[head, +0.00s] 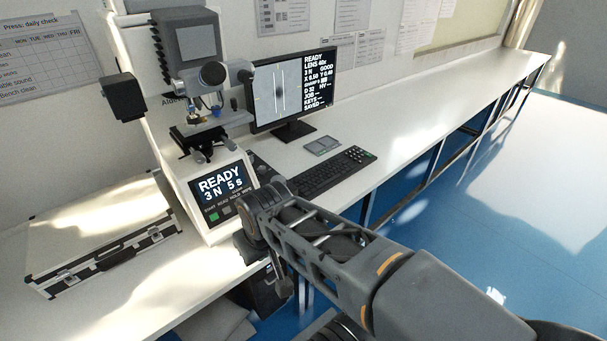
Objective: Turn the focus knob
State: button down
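The hardness tester (181,110) stands on the bench at the left, with a light body and a lit front panel (222,184) reading READY, 3 N, 5 s. Round dark knobs show on its head, one at the front (213,73) and one at the right (245,76). Smaller dark knobs (203,156) sit below the stage (198,134). No label shows which is the focus knob. My arm reaches in from the lower right, and its end is in front of the bench edge, below and right of the panel. My gripper (283,288) appears to hang there, apart from the knobs; its fingers are unclear.
A monitor (292,88), a keyboard (333,171) and a small grey pad (322,145) are right of the tester. The bench at far right is clear, with blue floor (430,240) in front.

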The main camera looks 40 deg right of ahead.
aim_at(281, 178)
jog(key=z, duration=0.75)
jog(key=k, duration=0.25)
jog(key=z, duration=0.95)
jog(key=k, duration=1.05)
jog(key=z, duration=0.8)
jog(key=i, duration=1)
jog(key=u, duration=0.95)
jog(key=i, duration=0.95)
jog(key=u, duration=1.3)
jog(key=i, duration=0.3)
jog(key=u, duration=0.35)
